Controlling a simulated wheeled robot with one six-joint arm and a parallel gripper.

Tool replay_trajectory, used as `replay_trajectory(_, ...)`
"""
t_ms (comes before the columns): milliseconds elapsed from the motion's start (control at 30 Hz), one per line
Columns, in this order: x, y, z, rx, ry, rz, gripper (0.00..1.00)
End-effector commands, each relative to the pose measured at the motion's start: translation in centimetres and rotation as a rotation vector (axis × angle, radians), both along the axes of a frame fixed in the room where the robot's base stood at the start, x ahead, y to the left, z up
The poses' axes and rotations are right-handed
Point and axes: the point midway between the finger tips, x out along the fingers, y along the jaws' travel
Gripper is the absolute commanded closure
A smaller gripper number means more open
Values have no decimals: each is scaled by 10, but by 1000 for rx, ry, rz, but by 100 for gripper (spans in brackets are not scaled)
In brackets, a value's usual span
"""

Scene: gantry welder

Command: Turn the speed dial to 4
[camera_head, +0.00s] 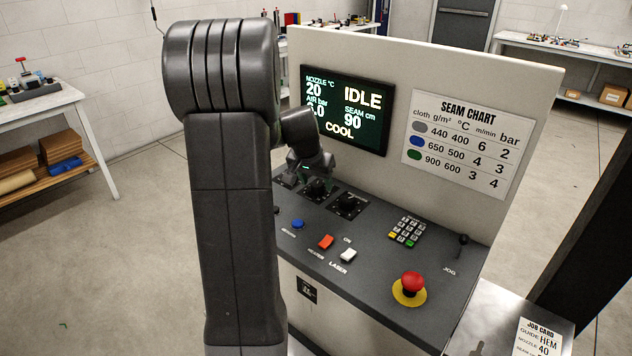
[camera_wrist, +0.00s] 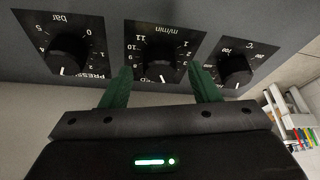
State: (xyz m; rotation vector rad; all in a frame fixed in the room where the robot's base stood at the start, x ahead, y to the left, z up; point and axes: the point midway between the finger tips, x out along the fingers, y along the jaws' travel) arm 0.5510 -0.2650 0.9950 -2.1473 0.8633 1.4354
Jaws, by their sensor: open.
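The speed dial (camera_wrist: 160,54), marked m/min, is a black round knob on a black plate at the top middle of the wrist view, upside down there. A white mark shows on its lower edge in that view; I cannot tell which number it reads. My gripper (camera_wrist: 162,70) is open, its two green fingers apart on either side of the lower part of this dial. I cannot tell whether they touch it. In the head view the speed dial (camera_head: 318,188) is partly hidden under my gripper (camera_head: 311,172).
The pressure dial (camera_wrist: 69,54) and the °C dial (camera_wrist: 236,68) flank the speed dial closely. The console also bears a keypad (camera_head: 407,232), a red stop button (camera_head: 410,285), rocker switches and a jog lever (camera_head: 461,246). The screen (camera_head: 346,112) reads IDLE; a seam chart (camera_head: 461,142) hangs beside it.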

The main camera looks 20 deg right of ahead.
Motion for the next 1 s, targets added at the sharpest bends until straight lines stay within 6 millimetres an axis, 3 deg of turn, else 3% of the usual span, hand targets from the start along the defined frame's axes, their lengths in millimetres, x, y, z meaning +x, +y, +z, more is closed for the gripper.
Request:
replay_trajectory(400, 2, -2, -9, 0, 0, 1, 44)
replay_trajectory(433, 2, -2, -9, 0, 0, 0, 46)
replay_trajectory(667, 2, -2, -9, 0, 0, 1, 89)
replay_trajectory(1000, 2, -3, -8, 1, 2, 106, 89)
